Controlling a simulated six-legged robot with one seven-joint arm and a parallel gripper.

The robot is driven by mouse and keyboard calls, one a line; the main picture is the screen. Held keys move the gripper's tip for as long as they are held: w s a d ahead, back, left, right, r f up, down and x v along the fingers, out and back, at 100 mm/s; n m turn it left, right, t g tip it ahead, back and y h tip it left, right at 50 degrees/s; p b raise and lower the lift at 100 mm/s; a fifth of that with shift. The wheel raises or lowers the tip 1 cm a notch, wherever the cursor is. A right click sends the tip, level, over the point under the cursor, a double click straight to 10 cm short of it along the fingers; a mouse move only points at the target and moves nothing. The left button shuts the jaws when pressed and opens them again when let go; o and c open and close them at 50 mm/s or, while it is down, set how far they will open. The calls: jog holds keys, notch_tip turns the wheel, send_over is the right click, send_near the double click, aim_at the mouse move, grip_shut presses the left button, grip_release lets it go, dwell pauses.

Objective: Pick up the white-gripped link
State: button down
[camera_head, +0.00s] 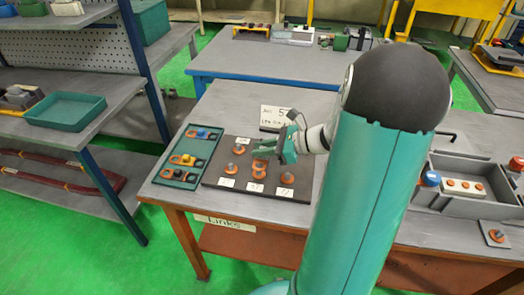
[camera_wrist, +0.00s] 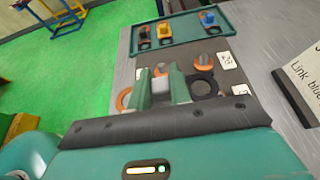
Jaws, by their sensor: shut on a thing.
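My gripper (camera_head: 288,147) is above the dark board at its upper right side. In the wrist view, my gripper's green fingers (camera_wrist: 161,88) are closed on a pale grey-white block, which I take as the grip of the white-gripped link (camera_wrist: 160,84). The dark board (camera_head: 215,181) carries orange rings, grey posts and small white labels. Whether the held link touches the board, I cannot tell.
A green tray (camera_head: 163,180) left of the board holds links with blue and yellow grips. A white sign (camera_head: 275,117) stands behind the board. A grey bin (camera_head: 480,204) sits to the right. Shelves stand at the left; green floor lies between.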

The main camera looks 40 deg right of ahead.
jog(key=s+a+r, duration=0.5)
jog(key=s, duration=0.3)
jog(key=shift+s+a, duration=0.2)
jog(key=shift+a, duration=0.05)
